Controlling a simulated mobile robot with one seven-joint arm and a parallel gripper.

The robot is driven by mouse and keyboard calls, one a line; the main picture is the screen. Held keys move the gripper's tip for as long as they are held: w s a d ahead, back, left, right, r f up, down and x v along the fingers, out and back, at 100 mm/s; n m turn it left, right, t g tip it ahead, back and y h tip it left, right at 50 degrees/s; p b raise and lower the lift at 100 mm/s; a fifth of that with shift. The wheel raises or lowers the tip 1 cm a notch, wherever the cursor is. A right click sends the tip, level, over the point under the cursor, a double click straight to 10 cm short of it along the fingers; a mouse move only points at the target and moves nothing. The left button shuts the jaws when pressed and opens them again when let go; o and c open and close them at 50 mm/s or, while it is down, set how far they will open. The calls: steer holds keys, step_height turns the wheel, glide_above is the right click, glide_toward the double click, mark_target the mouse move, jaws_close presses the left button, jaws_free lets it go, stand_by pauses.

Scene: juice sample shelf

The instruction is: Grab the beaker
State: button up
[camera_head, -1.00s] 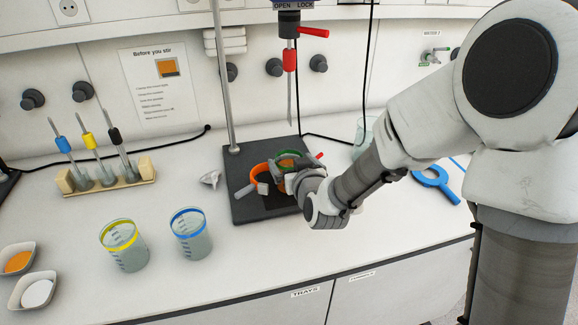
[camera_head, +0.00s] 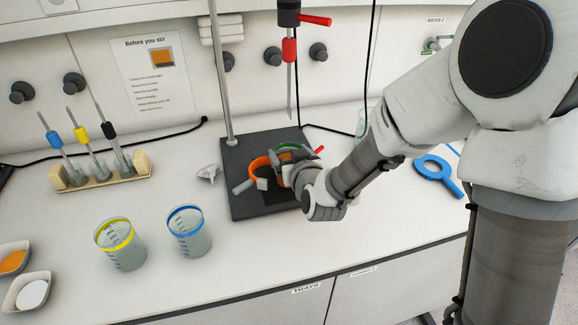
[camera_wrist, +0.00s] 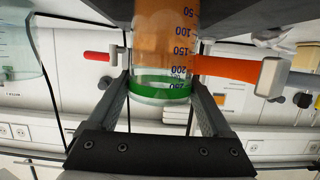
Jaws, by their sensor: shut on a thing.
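A clear beaker with a green band (camera_head: 290,150) stands at the stirring stand's dark base, next to an orange ring clamp (camera_head: 257,172). In the wrist view the beaker (camera_wrist: 160,45) appears upside down, with orange contents, blue volume marks and the green band. My gripper (camera_wrist: 160,84) has one finger on each side of it near the green band and is shut on it. In the head view my gripper (camera_head: 291,168) reaches the beaker from the right and hides part of it. The orange clamp (camera_wrist: 232,71) is beside the beaker in the wrist view.
A yellow-banded beaker (camera_head: 122,250) and a blue-banded beaker (camera_head: 190,238) stand front left. The stand's base (camera_head: 240,209) carries an upright pole. A rack (camera_head: 112,179) holds three stirrers at left. A blue ring-shaped tool (camera_head: 421,171) lies right of my arm.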

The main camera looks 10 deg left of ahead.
steer(key=shift+r, duration=0.1)
steer(key=c, duration=0.6)
steer(key=shift+s+r, duration=0.15)
steer(key=shift+r, duration=0.1)
steer(key=shift+c, duration=0.2)
